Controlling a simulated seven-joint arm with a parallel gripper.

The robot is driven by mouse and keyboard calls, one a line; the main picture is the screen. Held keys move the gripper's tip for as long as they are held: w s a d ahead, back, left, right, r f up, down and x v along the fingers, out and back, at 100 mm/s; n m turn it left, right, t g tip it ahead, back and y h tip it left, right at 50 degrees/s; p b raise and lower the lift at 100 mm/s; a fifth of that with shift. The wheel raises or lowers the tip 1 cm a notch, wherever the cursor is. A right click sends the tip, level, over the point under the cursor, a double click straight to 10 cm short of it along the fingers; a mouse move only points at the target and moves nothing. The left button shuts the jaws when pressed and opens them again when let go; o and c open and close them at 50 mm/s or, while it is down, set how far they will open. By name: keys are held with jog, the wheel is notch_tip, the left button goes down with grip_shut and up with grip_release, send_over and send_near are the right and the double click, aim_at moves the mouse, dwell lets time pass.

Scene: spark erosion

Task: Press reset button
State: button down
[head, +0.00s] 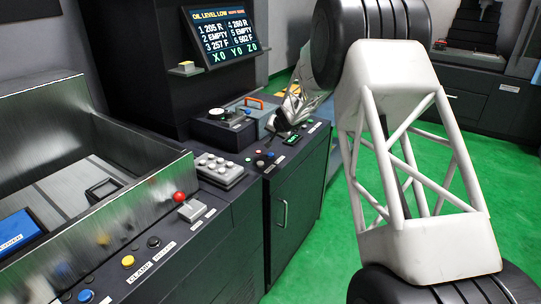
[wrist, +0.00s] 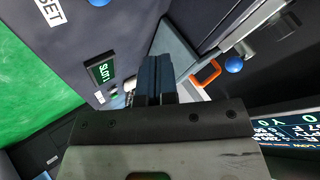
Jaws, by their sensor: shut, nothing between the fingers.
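A white label ending in "SET" (wrist: 50,11) is cut off at the top left of the wrist view. A blue round part (wrist: 99,2) shows at the top edge beside it; I cannot tell whether it is the reset button. In the head view small buttons, including a dark one (head: 260,163), sit on the right cabinet top with labels too small to read. My gripper (head: 283,131) is over the back of this cabinet, partly hidden by its own wrist. In the wrist view its dark fingers (wrist: 158,76) are together and empty, apart from the label.
A keypad (head: 219,170) and a red knob (head: 180,197) stand farther left. A monitor (head: 222,35) hangs behind.

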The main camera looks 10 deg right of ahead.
aim_at(272, 154)
jog(key=shift+f, duration=3.2)
jog(key=shift+f, duration=0.2)
jog(key=shift+f, duration=0.25)
jog(key=shift+f, duration=0.45)
dwell(0.9)
jog(key=shift+r, duration=0.9)
jog(key=shift+r, duration=0.15)
jog(key=shift+r, duration=2.35)
